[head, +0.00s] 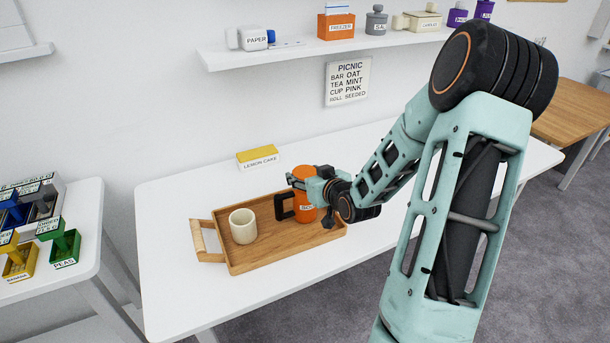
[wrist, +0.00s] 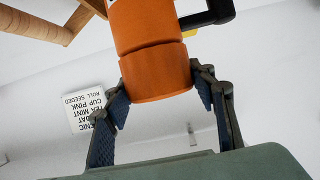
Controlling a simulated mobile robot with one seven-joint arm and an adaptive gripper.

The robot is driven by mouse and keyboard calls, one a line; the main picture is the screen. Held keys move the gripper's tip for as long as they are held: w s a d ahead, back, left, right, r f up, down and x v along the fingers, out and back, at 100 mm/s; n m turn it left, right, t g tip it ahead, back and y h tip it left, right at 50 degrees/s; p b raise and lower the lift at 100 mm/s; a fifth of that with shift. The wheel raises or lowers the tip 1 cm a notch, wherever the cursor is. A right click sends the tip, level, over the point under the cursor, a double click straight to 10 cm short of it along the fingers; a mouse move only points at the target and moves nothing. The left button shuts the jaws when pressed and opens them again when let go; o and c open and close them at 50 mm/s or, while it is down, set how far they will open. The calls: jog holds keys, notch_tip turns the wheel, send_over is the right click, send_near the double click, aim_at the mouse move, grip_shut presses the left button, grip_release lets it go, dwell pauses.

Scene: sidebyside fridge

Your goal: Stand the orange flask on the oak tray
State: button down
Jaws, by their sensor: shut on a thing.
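The orange flask (head: 305,212) is upright at the right end of the oak tray (head: 275,257), with its black handle to the left. I cannot tell whether its base touches the tray. My gripper (head: 303,182) is shut around the flask's upper part from the right. In the wrist view the flask (wrist: 155,45) sits between the two fingers (wrist: 161,80), and its black handle shows at the top right. The fingers and wrist hide part of the flask in the head view.
A cream cup (head: 243,227) stands on the tray's left part. A lemon cake box (head: 258,158) stands behind the tray on the white table (head: 170,290). A wall shelf (head: 300,52) with several items is above. A side table with bins (head: 66,248) is at left.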

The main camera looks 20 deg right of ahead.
jog(key=c, duration=0.9)
grip_release()
jog(key=shift+f, duration=0.1)
jog(key=shift+o, duration=0.2)
jog(key=shift+s+r, duration=0.15)
jog(key=shift+r, duration=0.1)
jog(key=p+v, duration=0.6)
jog(key=v, duration=0.5)
jog(key=shift+s+r+p, duration=0.2)
jog(key=shift+s+p, duration=0.1)
jog(key=shift+p, duration=0.1)
jog(key=shift+d, duration=0.1)
